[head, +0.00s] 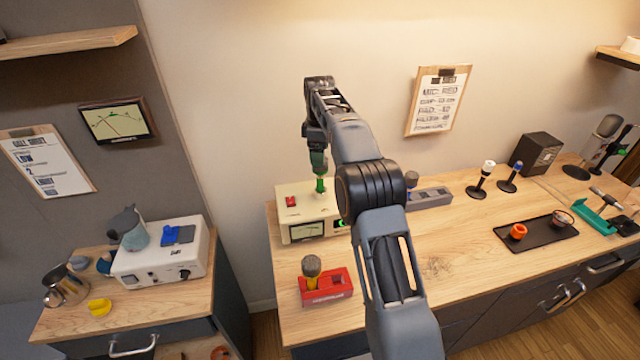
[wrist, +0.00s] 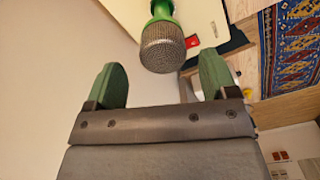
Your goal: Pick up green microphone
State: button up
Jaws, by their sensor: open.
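The green microphone (wrist: 162,42) has a rounded silver mesh head and a green body. In the wrist view its head lies at top centre, between and slightly beyond the two green finger pads of my gripper (wrist: 162,82), with gaps on both sides. In the head view its bright green body (head: 320,185) stands upright on the cream amp box (head: 302,228), directly below my gripper (head: 318,162). The mesh head is hidden there by the fingers. My gripper is open and points down; I see no contact with the microphone.
A red holder (head: 327,290) with a yellow, grey-headed microphone (head: 311,268) stands in front of the amp box. A grey holder (head: 430,199) lies to the right, partly behind my arm. Further right are two standing microphones and a black tray (head: 536,235). The bench's middle is clear.

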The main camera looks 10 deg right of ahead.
jog(key=shift+s+f+p, duration=0.2)
jog(key=shift+f+p, duration=0.1)
jog(key=shift+f, duration=2.7)
jog(key=shift+c, duration=0.4)
jog(key=c, duration=1.2)
jog(key=shift+r, duration=0.15)
jog(key=shift+r, duration=0.25)
notch_tip(320, 180, up, 2)
jog(key=s+r+b, duration=0.2)
jog(key=s+r, duration=0.1)
jog(key=s, duration=0.1)
jog(key=s+d+r+b, duration=0.1)
jog(key=s+r+b, duration=0.1)
jog(key=s+r, duration=0.2)
jog(key=s+d+r+b, duration=0.1)
jog(key=s+r+b, duration=0.1)
jog(key=s, duration=0.4)
jog(key=shift+d+r, duration=0.1)
jog(key=shift+r, duration=0.55)
